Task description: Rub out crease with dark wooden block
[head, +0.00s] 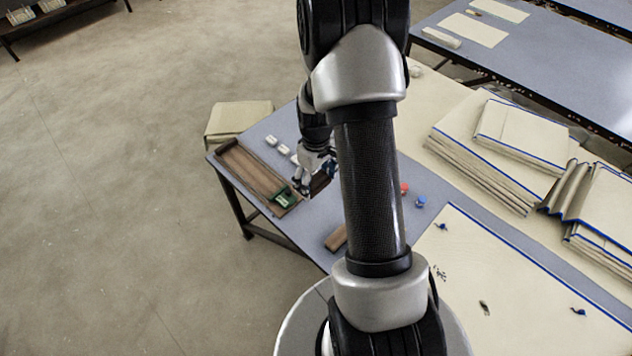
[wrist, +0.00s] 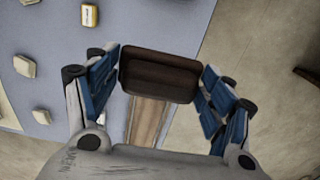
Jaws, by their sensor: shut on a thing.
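The dark wooden block (wrist: 160,75) is between the blue finger pads of my gripper (wrist: 161,85) in the wrist view. In the head view my gripper (head: 316,178) is at the left part of the table, beside the wooden tray, with the block (head: 320,183) partly hidden by the fingers. A cream cloth (head: 510,300) with a blue edge lies flat at the lower right of the table, with several small dark and blue items on it. My arm hides part of the table near it. I cannot make out a crease.
A wooden tray (head: 240,165) with a green item (head: 284,199) lies at the table's left edge. A lighter brown block (head: 336,238) lies nearer. Folded cloth stacks (head: 490,165) stand at the right.

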